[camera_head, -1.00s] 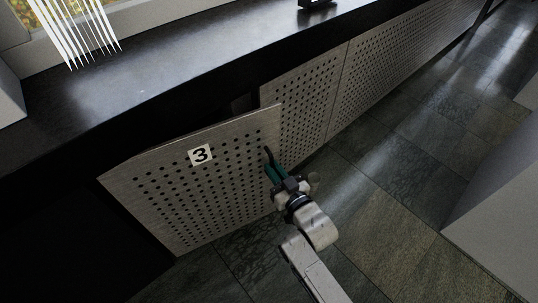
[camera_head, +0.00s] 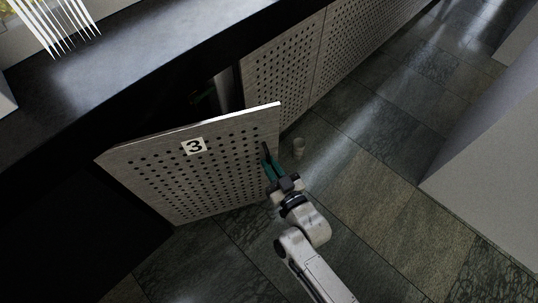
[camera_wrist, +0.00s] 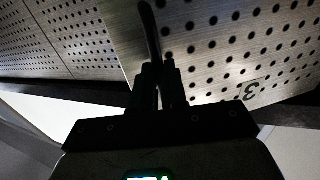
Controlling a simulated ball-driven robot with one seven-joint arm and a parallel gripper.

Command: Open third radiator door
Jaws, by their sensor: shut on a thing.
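The third radiator door (camera_head: 208,170) is a perforated light panel with a "3" label (camera_head: 194,147). It stands ajar, its right edge swung out from the black cabinet front. My gripper (camera_head: 267,159) is at the door's right edge, shut on a dark curved handle. In the wrist view, the handle (camera_wrist: 149,28) rises from between the fingers (camera_wrist: 158,78), and the door (camera_wrist: 225,45) fills the upper right with its label upside down. A dark gap behind the door shows a grey pipe-like part (camera_head: 224,92).
Neighbouring perforated panels (camera_head: 283,75) run to the upper right, closed. A black countertop (camera_head: 130,75) lies above. A grey block (camera_head: 490,150) stands at right; the floor between is free.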

